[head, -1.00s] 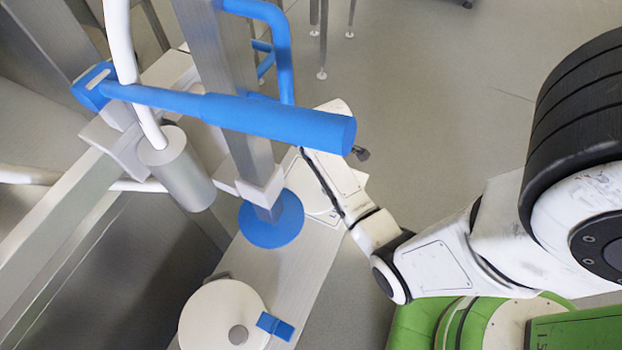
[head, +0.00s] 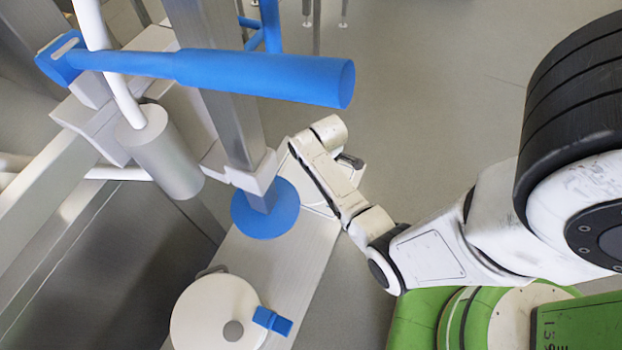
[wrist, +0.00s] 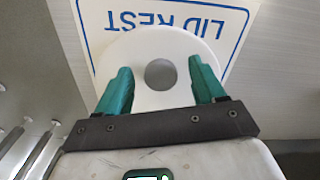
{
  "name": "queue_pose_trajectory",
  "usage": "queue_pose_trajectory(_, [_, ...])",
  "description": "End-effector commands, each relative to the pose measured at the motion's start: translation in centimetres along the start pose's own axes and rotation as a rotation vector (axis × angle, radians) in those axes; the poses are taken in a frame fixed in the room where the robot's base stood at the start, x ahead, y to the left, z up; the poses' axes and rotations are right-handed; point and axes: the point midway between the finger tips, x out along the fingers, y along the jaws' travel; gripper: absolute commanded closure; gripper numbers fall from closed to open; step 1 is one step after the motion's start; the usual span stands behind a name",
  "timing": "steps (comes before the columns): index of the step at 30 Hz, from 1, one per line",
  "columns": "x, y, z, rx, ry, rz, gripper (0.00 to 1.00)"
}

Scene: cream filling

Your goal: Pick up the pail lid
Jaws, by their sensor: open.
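The pail lid (wrist: 160,44) is a white disc with a grey round centre, seen from above in the wrist view. It lies over a white sign marked LID REST (wrist: 236,22) with a blue border. My gripper (wrist: 158,72) is open, its two green fingers reaching over the lid on either side of the grey centre. I cannot tell whether the fingers touch it. In the head view my arm covers most of the lid rest, and the lid cannot be made out there.
A metal post rises from a blue disc (head: 266,220) beside my arm. A blue bar (head: 265,78) crosses above.

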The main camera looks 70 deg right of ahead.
Motion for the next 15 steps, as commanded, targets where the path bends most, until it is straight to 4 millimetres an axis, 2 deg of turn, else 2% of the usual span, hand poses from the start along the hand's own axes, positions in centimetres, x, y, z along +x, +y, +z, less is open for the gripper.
queue_pose_trajectory(3, [-0.06, 0.01, -0.02, 0.0, 0.0, 0.0, 0.32])
queue_pose_trajectory(15, [-0.07, 0.01, -0.03, 0.0, 0.0, 0.0, 0.7])
